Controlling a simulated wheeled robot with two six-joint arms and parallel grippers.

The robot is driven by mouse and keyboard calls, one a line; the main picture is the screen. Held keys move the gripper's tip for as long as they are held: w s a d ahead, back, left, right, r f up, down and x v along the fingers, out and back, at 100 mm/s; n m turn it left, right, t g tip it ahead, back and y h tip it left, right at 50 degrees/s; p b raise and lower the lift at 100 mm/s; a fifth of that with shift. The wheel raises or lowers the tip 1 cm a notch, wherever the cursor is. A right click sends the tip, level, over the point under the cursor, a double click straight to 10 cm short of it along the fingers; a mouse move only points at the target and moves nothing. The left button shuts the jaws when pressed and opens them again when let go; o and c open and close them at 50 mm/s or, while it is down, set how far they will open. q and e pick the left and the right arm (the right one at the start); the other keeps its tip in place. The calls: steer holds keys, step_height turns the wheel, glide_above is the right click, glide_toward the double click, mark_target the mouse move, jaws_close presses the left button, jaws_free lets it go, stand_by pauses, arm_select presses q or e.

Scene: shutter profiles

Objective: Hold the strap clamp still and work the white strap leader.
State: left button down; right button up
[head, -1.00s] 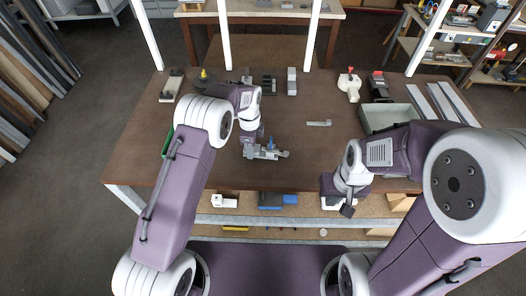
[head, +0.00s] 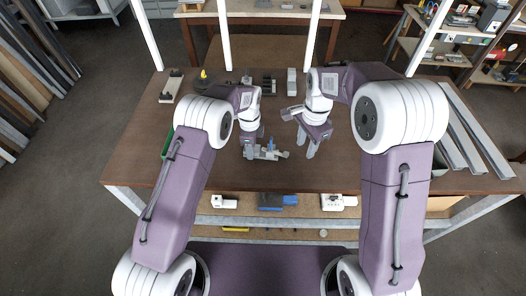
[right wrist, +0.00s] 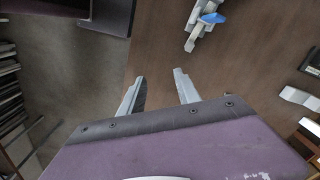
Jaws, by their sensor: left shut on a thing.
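The strap clamp (head: 269,154) is a small grey device with a blue lever, on the brown table in the middle of the head view. My left gripper (head: 249,151) is shut on its left end. The clamp also shows at the top of the right wrist view (right wrist: 199,28), ahead of my right fingers and to the right. A pale narrow piece sticks out at its right end; I cannot tell whether this is the white strap leader. My right gripper (head: 305,149) is open and empty, right of the clamp and apart from it, its fingers pointing down.
Several small fixtures stand along the table's (head: 130,150) back edge, among them a grey block (head: 291,81). Grey profiles (head: 475,130) lie at the right. A lower shelf holds a blue tool (head: 277,201). The table's front edge is close to the clamp.

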mark_target(287, 153)
arm_select(q)
steer(key=shift+s, duration=0.1)
arm_select(e)
steer(key=w+a+m, duration=0.5)
steer(key=w+m, duration=0.1)
steer(key=m, duration=0.1)
steer(key=f, duration=1.1)
steer(key=shift+s+d+f, duration=0.15)
steer(key=shift+d+f, duration=0.05)
steer(key=shift+f, duration=0.15)
jaws_close()
